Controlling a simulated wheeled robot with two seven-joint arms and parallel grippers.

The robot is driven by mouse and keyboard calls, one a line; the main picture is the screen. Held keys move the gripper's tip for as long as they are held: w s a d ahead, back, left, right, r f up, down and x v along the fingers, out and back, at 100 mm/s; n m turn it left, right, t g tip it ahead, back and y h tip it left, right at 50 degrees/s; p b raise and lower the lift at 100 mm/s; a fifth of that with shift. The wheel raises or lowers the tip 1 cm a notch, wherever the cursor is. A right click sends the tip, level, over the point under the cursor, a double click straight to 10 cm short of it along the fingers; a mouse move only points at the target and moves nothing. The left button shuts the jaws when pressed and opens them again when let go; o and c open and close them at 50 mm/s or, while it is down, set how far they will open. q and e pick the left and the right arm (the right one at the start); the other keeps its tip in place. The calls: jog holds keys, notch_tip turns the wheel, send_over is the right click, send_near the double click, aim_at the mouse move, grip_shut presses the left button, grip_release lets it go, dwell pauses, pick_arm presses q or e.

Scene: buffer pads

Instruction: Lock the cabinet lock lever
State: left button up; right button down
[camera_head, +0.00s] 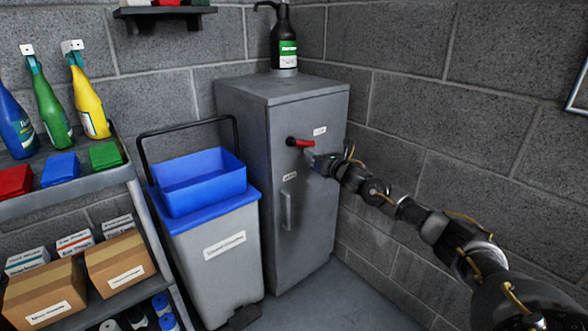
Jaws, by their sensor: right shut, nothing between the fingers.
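The grey metal cabinet (243,138) stands in the corner, its door facing front right. Its lock lever (301,143) is red with a dark round end at the left and lies near horizontal on the upper door. My right gripper (310,155) is shut and empty, just below the right end of the lever. I cannot tell whether it touches the lever. A vertical door handle (286,210) sits lower on the door, which looks closed. My left gripper is not in view.
A grey bin (218,270) with a blue bucket (198,182) stands left of the cabinet. A shelf rack (70,189) with bottles and boxes is at the far left. A dark bottle (283,45) stands on the cabinet. Block walls close the corner.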

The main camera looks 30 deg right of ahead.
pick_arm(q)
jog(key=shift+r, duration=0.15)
pick_arm(e)
jog(key=shift+d+r+n, duration=0.35)
jog(key=shift+r+n, duration=0.3)
jog(key=shift+n, duration=0.15)
notch_tip(320, 180, down, 5)
jog(key=b, duration=0.3)
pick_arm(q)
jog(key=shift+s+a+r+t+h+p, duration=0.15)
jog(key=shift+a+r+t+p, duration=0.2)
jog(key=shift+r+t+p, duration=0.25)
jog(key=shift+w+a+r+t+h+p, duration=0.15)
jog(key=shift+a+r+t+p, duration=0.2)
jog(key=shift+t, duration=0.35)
pick_arm(e)
jog(key=s+d, duration=0.1)
jog(key=s, duration=0.9)
jog(key=shift+s+d+r, duration=0.25)
jog(key=shift+s+r, duration=0.05)
jog(key=shift+r, duration=0.05)
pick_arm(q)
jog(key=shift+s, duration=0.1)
